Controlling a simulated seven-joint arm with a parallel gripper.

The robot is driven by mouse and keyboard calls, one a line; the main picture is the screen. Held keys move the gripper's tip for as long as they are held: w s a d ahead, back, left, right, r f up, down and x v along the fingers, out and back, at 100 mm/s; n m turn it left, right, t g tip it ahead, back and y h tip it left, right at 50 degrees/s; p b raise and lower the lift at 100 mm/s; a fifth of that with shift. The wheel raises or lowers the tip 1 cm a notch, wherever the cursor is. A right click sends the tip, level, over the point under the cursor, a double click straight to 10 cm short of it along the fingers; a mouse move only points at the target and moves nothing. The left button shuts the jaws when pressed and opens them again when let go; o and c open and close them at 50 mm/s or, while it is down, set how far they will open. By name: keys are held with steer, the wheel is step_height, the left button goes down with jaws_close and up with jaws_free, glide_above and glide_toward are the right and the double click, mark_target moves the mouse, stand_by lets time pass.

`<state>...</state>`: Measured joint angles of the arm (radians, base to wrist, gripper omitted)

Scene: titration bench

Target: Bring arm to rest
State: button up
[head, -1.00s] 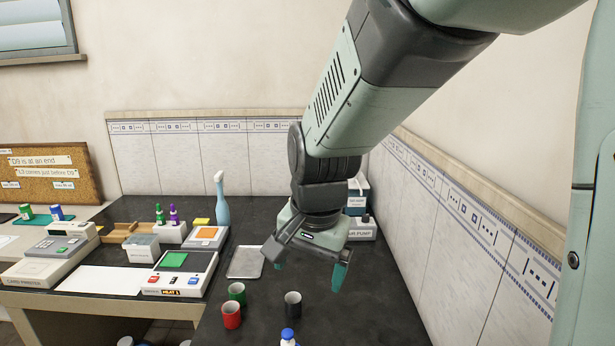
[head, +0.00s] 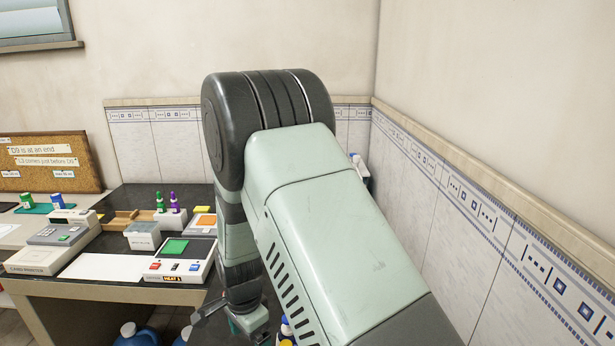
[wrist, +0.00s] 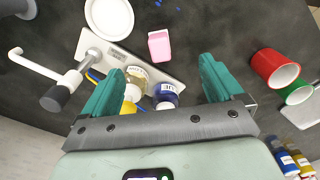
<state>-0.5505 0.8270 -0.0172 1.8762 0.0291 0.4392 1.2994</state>
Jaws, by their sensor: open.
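My gripper (head: 245,318) shows low in the head view, partly hidden behind my own arm, which is folded with its elbow high over the bench. In the wrist view my gripper (wrist: 160,75) is open, its two teal fingers well apart with nothing gripped. The fingers point down over the dark bench (wrist: 215,25). A bottle with a yellow cap (wrist: 132,95) and one with a blue label (wrist: 166,95) show between the fingers, on or beside a white base; I cannot tell how far below.
In the wrist view, a pink container (wrist: 159,45), a white dish (wrist: 109,17), a red mug (wrist: 275,67) and a green mug (wrist: 297,91) are around my gripper. In the head view, the heater (head: 181,268) is left of my arm, and the tiled wall (head: 470,220) is to the right.

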steer(key=shift+f, duration=3.45)
steer(key=c, duration=1.7)
steer(key=shift+r, duration=2.5)
jaws_close()
steer(key=a+r+n, duration=0.3)
steer(key=a+n, duration=0.4)
steer(key=n, duration=0.1)
steer(key=shift+n, duration=0.5)
steer(key=shift+s+a+f, duration=0.1)
steer(key=shift+s+f, duration=0.1)
steer(key=shift+f, duration=1.3)
steer(key=shift+s+a+f, duration=0.1)
steer(key=shift+s+f, duration=0.05)
steer(key=shift+f, duration=1.35)
